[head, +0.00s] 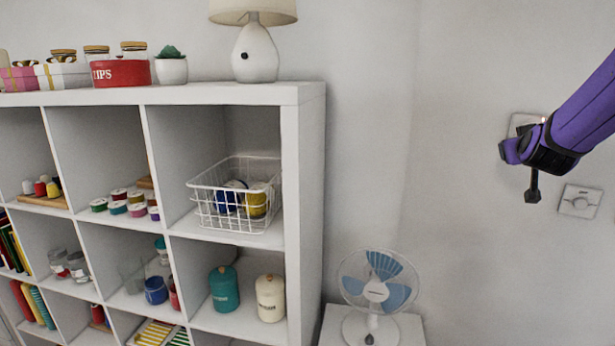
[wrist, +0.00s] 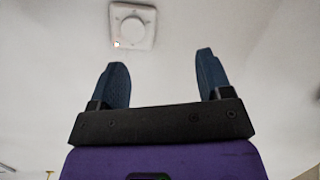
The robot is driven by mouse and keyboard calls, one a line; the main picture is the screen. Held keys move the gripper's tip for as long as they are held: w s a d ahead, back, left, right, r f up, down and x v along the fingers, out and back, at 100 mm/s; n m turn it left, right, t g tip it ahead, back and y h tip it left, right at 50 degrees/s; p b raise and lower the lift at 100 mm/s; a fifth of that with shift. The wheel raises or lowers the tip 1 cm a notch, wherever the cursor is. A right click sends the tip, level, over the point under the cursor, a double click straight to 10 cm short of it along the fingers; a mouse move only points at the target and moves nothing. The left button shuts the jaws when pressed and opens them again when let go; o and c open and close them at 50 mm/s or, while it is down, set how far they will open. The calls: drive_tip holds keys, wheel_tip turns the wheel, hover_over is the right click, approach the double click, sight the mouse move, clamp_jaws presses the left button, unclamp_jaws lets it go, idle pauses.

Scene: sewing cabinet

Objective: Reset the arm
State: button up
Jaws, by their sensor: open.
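My arm comes in from the right edge of the head view, raised in front of the bare wall. My gripper (wrist: 162,82) shows in the wrist view with its two dark blue fingers apart and nothing between them. In the head view only the purple and black end of the arm shows clearly, and the fingers are hard to make out. Behind the fingers in the wrist view is a white wall plate with a round dial (wrist: 132,25) and a small orange light.
A white cube shelf (head: 305,200) fills the left, holding a wire basket (head: 235,195), jars and spools. A lamp (head: 255,50) and a red tin (head: 121,73) stand on top. A fan (head: 374,292) sits on a low white stand. Another wall plate (head: 580,201) is at right. The wall between is clear.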

drive_tip(key=s+a+f+g+y, duration=0.1)
drive_tip(key=s+a+g+y, duration=0.1)
drive_tip(key=s+a, duration=0.5)
drive_tip(key=s+a+f+n+g+y, duration=0.1)
drive_tip(key=s+a+g+y, duration=0.2)
drive_tip(key=s+a, duration=0.5)
drive_tip(key=s+a+f+n+g+y, duration=0.1)
drive_tip(key=s+a, duration=0.6)
drive_tip(key=s, duration=0.9)
drive_tip(key=shift+s+a+g+y, duration=0.4)
drive_tip(key=shift+g+y, duration=0.5)
drive_tip(key=shift+g, duration=0.2)
